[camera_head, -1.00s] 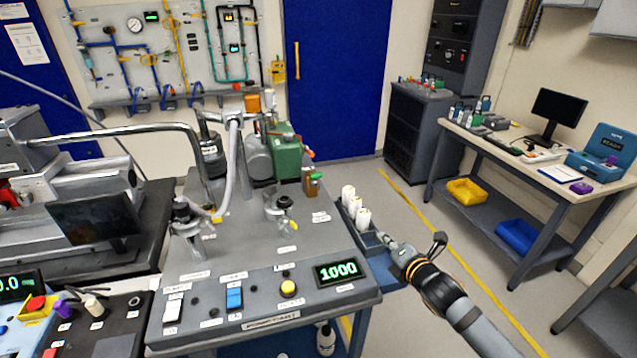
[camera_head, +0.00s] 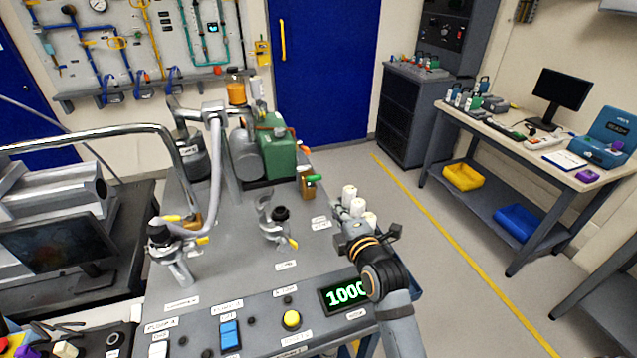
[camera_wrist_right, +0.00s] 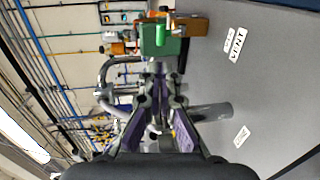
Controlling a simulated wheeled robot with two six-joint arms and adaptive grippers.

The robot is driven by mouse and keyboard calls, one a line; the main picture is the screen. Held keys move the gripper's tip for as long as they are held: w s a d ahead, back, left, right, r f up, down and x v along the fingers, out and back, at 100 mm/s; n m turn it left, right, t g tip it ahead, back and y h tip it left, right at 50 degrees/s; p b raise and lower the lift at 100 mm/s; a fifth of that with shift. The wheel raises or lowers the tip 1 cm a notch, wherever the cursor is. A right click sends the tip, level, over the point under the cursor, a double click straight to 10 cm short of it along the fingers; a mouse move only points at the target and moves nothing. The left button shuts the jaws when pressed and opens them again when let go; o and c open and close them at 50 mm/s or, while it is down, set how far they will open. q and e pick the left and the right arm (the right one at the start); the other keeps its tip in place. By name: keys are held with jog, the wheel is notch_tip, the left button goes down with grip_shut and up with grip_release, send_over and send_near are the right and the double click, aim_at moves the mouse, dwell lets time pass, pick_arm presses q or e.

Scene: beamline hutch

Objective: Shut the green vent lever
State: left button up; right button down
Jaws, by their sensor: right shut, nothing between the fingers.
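The green vent lever (camera_head: 316,178) sits on a small brass valve body (camera_head: 306,188) at the right rear of the pump cart top, its handle pointing right in the head view. In the right wrist view the lever (camera_wrist_right: 160,36) is beyond the fingertips, beside the brass body (camera_wrist_right: 194,24). A VENT label (camera_wrist_right: 237,44) is next to it. My right gripper (camera_head: 345,226) is above the cart's right side, nearer than the lever and apart from it. Its fingers (camera_wrist_right: 159,72) are shut and empty. My left gripper is not in view.
A green pump (camera_head: 279,155) stands behind the valve. White cylinders (camera_head: 352,203) stand at the cart's right edge, partly behind my right gripper. A black-knobbed valve (camera_head: 281,214) and a grey hose (camera_head: 214,170) are to the left. The display (camera_head: 342,294) reads 1000.

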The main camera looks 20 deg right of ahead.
aim_at(315, 180)
jog(key=w, duration=0.4)
jog(key=w+f+p, duration=0.1)
jog(key=w, duration=0.3)
jog(key=w+f+p, duration=0.1)
jog(key=w, duration=0.3)
jog(key=shift+w+a, duration=0.25)
jog(key=shift+w, duration=0.05)
jog(key=shift+w+f, duration=0.15)
jog(key=shift+w, duration=0.15)
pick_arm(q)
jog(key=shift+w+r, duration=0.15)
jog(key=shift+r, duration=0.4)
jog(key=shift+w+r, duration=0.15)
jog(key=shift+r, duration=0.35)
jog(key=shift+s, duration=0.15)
